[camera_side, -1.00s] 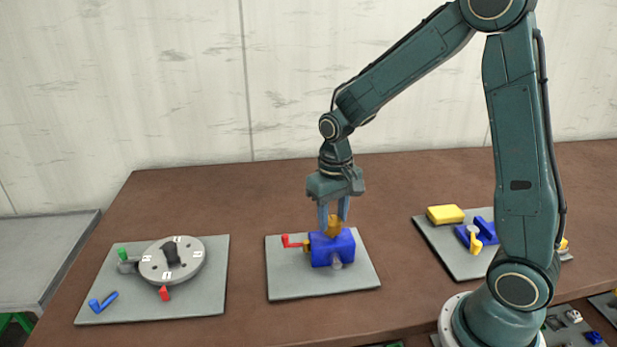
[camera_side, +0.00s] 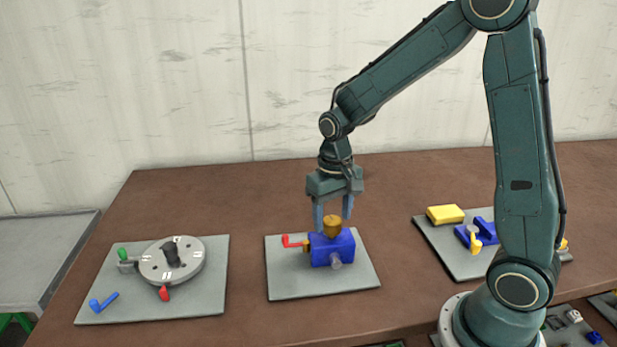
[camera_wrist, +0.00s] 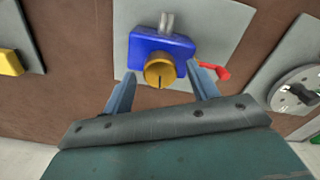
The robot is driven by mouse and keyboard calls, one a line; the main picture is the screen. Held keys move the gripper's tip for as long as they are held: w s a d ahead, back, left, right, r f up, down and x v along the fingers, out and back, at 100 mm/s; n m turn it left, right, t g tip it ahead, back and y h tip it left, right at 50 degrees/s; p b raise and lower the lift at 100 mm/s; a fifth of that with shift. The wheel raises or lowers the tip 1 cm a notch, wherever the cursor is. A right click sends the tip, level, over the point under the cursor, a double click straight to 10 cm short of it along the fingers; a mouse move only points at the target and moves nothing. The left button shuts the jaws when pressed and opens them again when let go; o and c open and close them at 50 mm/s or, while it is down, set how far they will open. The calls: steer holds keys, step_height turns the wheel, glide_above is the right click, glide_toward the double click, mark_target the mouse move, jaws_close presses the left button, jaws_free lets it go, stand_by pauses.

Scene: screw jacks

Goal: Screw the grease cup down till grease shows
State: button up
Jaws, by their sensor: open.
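The grease cup (camera_side: 332,225) is a brass-coloured round cap on top of a blue block (camera_side: 321,248). The block sits on a grey plate (camera_side: 290,283) in the middle of the table. In the wrist view the grease cup (camera_wrist: 160,72) shows a dark line on its top, and the blue block (camera_wrist: 146,48) is behind it. My gripper (camera_side: 333,214) is open, its fingers apart on either side of the cup with a gap to each. It also shows in the wrist view (camera_wrist: 162,88). I cannot make out any grease.
A red-handled lever (camera_side: 292,241) sticks out left of the block. A grey metal spout (camera_side: 336,260) is on its front. A plate with a round dial (camera_side: 172,260) lies left. A plate with a yellow block (camera_side: 445,214) lies right. Bare table separates the plates.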

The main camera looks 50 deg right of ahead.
mark_target(335, 222)
step_height(335, 222, up, 14)
stand_by(0.6)
steer(key=shift+f, duration=0.1)
steer(key=s+a+n+t, duration=0.2)
steer(key=s, duration=0.6)
steer(key=s+a+r+n+t, duration=0.1)
steer(key=s+a+n+t, duration=0.1)
steer(key=s, duration=0.7)
steer(key=shift+s+r+t, duration=0.2)
steer(key=shift+r+t, duration=0.1)
steer(key=shift+t, duration=0.5)
steer(key=shift+a, duration=0.1)
